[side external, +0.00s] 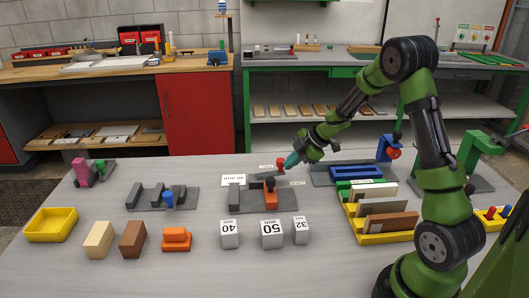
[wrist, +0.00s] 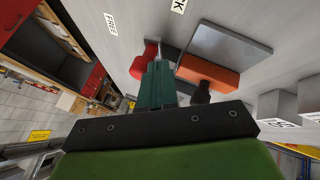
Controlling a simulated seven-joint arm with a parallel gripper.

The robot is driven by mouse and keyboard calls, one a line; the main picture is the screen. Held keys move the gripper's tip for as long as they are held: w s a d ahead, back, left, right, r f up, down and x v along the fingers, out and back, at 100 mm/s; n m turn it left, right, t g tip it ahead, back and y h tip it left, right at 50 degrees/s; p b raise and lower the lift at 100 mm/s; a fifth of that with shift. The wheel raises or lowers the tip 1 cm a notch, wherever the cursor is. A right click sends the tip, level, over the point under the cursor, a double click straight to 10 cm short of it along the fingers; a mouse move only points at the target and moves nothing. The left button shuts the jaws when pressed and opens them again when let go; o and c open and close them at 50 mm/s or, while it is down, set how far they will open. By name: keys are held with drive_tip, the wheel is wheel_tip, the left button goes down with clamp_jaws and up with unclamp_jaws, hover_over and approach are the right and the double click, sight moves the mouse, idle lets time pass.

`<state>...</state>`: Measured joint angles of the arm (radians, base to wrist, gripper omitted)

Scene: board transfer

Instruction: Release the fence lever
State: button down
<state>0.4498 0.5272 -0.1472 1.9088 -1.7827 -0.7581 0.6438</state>
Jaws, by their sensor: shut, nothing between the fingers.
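The fence lever's red knob (side external: 281,162) stands at the back of a dark grey fixture (side external: 250,209) in the middle of the table. In the wrist view the red knob (wrist: 138,64) is just left of my teal fingertips, which partly hide it and its shaft. My gripper (side external: 291,160) is shut and empty, tilted down beside the knob; I cannot tell whether it touches. A label reading FREE (wrist: 110,22) lies left of the knob and a partly cut-off label ending in K (wrist: 178,5) lies to the right. An orange block (side external: 271,200) sits on the fixture.
White numbered blocks (side external: 271,235) stand in front of the fixture. A yellow tray (side external: 389,238) with upright boards is on the right, below my arm. Another grey fixture (side external: 148,196) is on the left.

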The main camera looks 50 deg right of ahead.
drive_tip(key=n, duration=0.1)
drive_tip(key=w+d+n+g+y, duration=0.1)
drive_tip(key=w+d+n+y, duration=0.1)
drive_tip(key=shift+w+d+f+n, duration=0.15)
drive_tip(key=shift+w+n, duration=0.1)
drive_tip(key=shift+n, duration=0.15)
drive_tip(key=w+n+g, duration=0.1)
drive_tip(key=w+d+n+g+y, duration=0.1)
drive_tip(key=n, duration=0.1)
drive_tip(key=shift+w+d+n+y, duration=0.1)
drive_tip(key=shift+w+n+y, duration=0.2)
drive_tip(key=shift+w, duration=0.05)
drive_tip(key=shift+w+d, duration=0.1)
drive_tip(key=shift+w, duration=1.6)
drive_tip(key=shift+w+r, duration=0.2)
drive_tip(key=shift+w+a, duration=0.15)
drive_tip(key=shift+a, duration=0.05)
drive_tip(key=s+d, duration=0.3)
drive_tip(key=shift+s+d, duration=0.1)
drive_tip(key=shift+s, duration=0.25)
drive_tip(key=w+d+v, duration=0.1)
drive_tip(key=v, duration=0.8)
drive_tip(key=shift+w+d+r, duration=0.15)
drive_tip(key=shift+w+r, duration=0.1)
drive_tip(key=shift+r, duration=0.05)
